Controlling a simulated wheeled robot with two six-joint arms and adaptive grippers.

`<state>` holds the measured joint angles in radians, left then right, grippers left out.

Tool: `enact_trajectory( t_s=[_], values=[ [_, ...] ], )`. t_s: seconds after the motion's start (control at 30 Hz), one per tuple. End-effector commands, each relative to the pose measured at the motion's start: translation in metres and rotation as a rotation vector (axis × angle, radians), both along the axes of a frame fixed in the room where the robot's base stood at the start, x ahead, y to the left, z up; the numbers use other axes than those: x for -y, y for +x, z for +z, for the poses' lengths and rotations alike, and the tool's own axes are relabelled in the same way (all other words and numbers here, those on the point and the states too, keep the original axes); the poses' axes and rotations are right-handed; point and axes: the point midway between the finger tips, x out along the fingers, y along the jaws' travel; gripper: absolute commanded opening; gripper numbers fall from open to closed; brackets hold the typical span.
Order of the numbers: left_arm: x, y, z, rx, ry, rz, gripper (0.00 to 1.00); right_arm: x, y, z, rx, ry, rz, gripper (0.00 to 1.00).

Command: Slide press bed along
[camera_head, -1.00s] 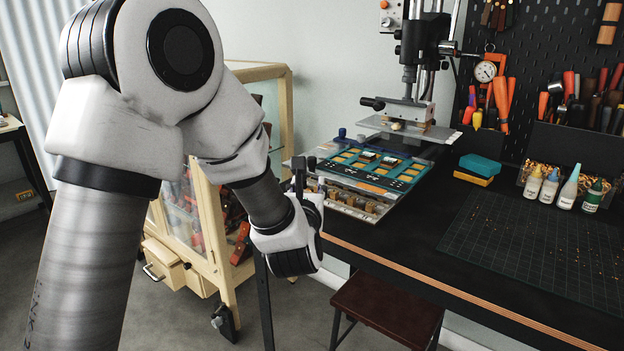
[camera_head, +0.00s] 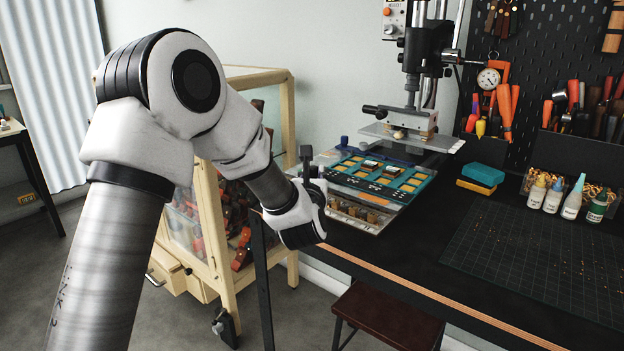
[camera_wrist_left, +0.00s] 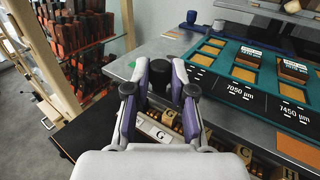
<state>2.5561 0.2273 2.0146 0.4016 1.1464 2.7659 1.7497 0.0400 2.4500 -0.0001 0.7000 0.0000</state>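The press bed (camera_head: 336,196) is a flat metal plate under the press, at the left end of the black bench. It carries a teal tray (camera_head: 408,187) with gold plates and a row of wooden-backed stamps. My left gripper (camera_wrist_left: 159,76) is at the bed's left front corner. Its purple-lined fingers stand apart, one on each side of a dark knob (camera_wrist_left: 159,72). Whether they touch it is unclear. In the head view the left gripper (camera_head: 308,170) is partly hidden by its own wrist. My right gripper is out of view.
The press column (camera_head: 412,62) rises behind the bed. A wooden cabinet (camera_head: 285,130) stands left of the bench, near my left arm. A brown stool (camera_head: 385,315) is below the bench edge. Bottles and a cutting mat (camera_head: 540,255) lie to the right.

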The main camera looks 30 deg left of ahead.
Motion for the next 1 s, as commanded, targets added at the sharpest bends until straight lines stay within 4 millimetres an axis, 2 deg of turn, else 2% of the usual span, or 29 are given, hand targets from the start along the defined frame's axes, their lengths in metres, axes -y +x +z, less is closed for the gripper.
enact_trajectory(
  t_s=[0.27, 1.0],
  values=[
    [0.000, 0.002, 0.001, 0.001, 0.000, 0.001, 0.00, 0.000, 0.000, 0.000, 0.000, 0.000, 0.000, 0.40],
    [0.005, 0.053, 0.002, 0.006, 0.002, 0.001, 0.00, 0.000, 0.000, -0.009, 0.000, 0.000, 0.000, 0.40]
  ],
)
